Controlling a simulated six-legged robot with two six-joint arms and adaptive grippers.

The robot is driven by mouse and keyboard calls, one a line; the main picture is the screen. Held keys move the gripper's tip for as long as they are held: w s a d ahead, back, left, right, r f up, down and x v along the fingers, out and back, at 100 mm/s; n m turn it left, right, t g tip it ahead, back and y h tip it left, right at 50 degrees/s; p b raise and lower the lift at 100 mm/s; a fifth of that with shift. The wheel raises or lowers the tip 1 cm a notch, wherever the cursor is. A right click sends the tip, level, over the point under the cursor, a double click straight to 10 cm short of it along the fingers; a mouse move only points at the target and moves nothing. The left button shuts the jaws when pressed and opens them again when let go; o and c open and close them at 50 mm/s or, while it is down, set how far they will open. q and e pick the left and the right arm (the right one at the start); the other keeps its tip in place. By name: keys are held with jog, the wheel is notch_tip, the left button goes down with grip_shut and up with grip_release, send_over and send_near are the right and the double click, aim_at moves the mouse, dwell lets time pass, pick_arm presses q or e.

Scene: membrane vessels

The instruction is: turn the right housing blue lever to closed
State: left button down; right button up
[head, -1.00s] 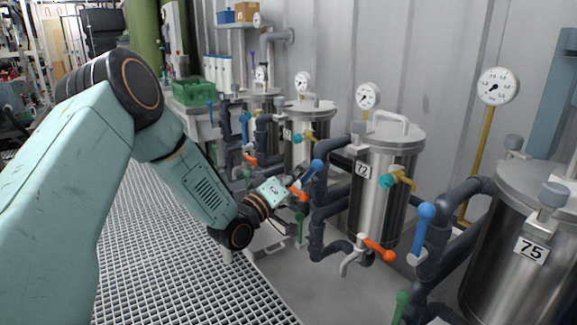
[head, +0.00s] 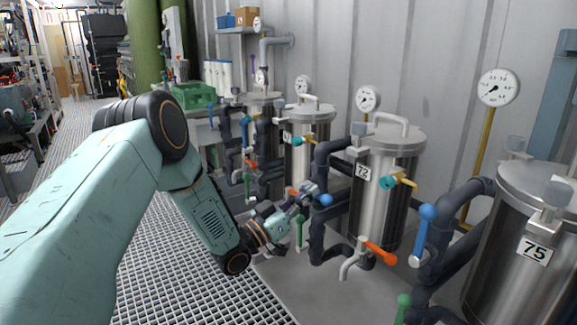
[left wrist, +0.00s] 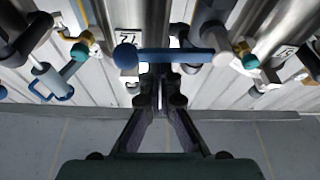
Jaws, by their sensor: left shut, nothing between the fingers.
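A steel housing labelled 72 (head: 378,205) stands right of centre in the head view. The blue lever (head: 326,200) at its pipework has its ball end beside my left gripper (head: 312,190). In the left wrist view the blue lever (left wrist: 175,56) lies crosswise, ball to the left, right at the fingertips. My left gripper (left wrist: 160,92) is shut with nothing between its fingers; I cannot tell whether it touches the lever. A housing labelled 75 (head: 520,265) stands at the right edge, its blue lever (head: 423,235) upright. My right gripper is out of view.
An orange lever (head: 379,252) and a green lever (head: 299,232) sit low near housing 72. Dark pipes (head: 325,165) crowd the front of the housings. Further housings (head: 308,150) stand behind. Open grating floor (head: 170,270) lies to the left.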

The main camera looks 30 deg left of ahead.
pick_arm(q)
jog(key=shift+f, duration=0.2)
dwell(0.5)
notch_tip(320, 180, up, 4)
jog(key=p, duration=0.3)
jog(key=p+v, duration=0.2)
jog(key=v, duration=0.8)
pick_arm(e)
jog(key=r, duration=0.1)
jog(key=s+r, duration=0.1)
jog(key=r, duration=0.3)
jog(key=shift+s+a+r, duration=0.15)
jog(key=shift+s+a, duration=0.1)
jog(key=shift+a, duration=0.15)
pick_arm(q)
jog(key=shift+w+f, duration=0.1)
